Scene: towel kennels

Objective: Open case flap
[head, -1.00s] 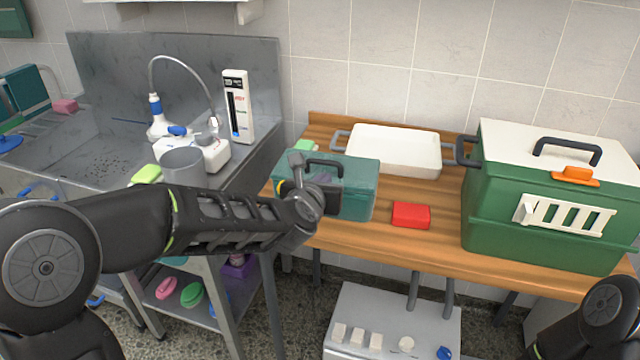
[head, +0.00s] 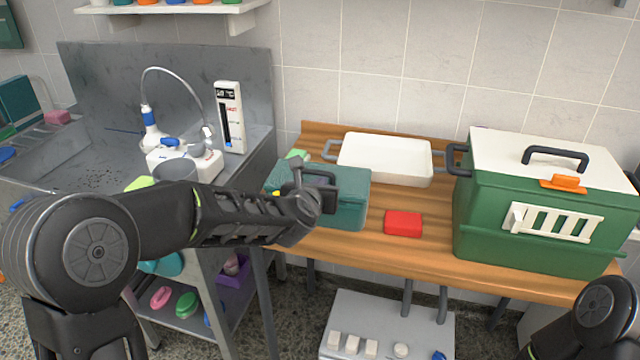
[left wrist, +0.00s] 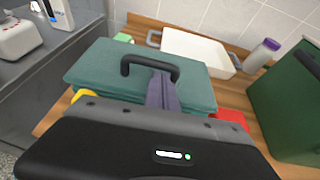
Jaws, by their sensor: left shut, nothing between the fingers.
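The teal case (head: 350,212) stands shut on the wooden table, with a dark handle (head: 320,174) on its lid. In the left wrist view the case lid (left wrist: 105,65) lies flat and a yellow latch (left wrist: 84,95) shows at its front left. My left gripper (left wrist: 161,82) is shut and empty, its fingers over the lid, overlapping the handle (left wrist: 150,60) in the picture. I cannot tell whether they touch. In the head view the left wrist covers the front of the case. My right gripper is out of view.
A red box (head: 403,223) lies right of the case. A white tray (head: 385,160) stands behind. A green carrier (head: 525,235) with a white top fills the table's right side. A steel sink (head: 100,165) is at left. A bottle (left wrist: 262,55) shows in the left wrist view.

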